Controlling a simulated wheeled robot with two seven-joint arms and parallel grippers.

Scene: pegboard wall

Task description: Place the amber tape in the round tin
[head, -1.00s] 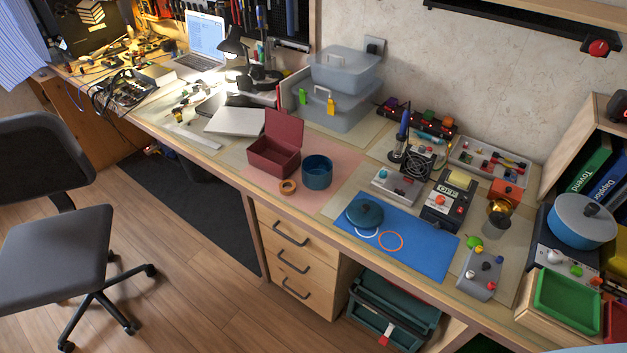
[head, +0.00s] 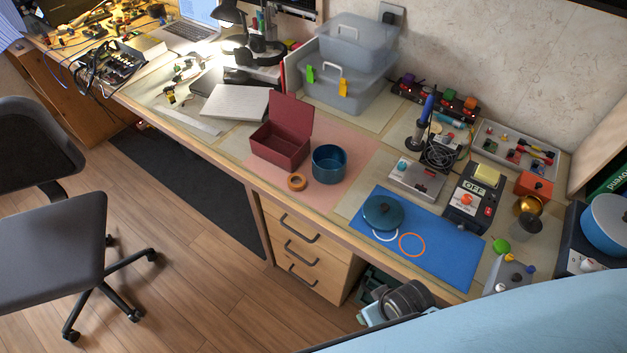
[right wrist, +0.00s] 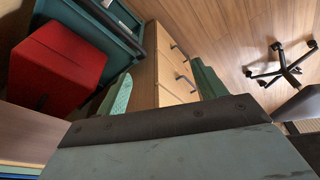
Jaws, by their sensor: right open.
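The amber tape (head: 297,182) is a small ring lying flat on the pink mat in the head view. It is just in front of and left of the round tin (head: 329,164), apart from it. The tin is blue, upright and open at the top. A teal lid with a knob (head: 382,212) lies on the blue mat. My right gripper (right wrist: 163,85) is open in the right wrist view, with a drawer front behind its two green fingers. It is low by the bench front, well away from the tape. My left gripper is not in view.
A red open box (head: 281,145) stands left of the tin. The blue mat (head: 440,250) carries white and orange rings. A soldering iron (head: 425,110) and grey devices stand behind it. Drawers (head: 300,245) are under the bench. A chair (head: 45,265) stands left. A red box (right wrist: 58,65) shows in the right wrist view.

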